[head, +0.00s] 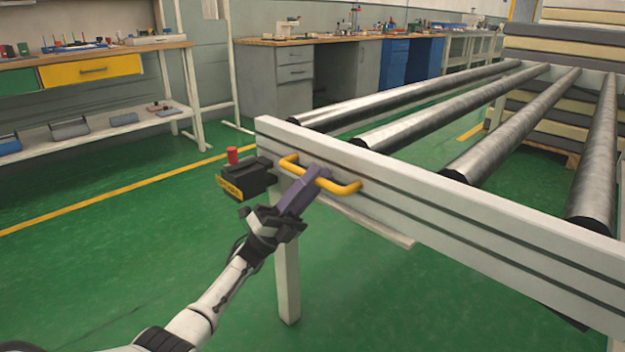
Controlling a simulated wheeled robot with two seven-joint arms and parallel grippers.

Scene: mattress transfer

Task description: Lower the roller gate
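The roller gate (440,220) is a pale board with dark grooves across the near end of the roller conveyor. It stands upright, its top edge about level with the rollers. A yellow bar handle (345,187) sticks out from its face near the left end. My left gripper (318,178) reaches up from below with its purple fingers at the middle of the handle. The fingers look close together around the bar and hide part of it. My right gripper is not in view.
A dark box with a red button (232,155) sits beside the gate's left end. Several metal rollers (520,125) run back toward stacked mattresses (560,50). Workbenches (90,60) line the left and back. Green floor is open on the left.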

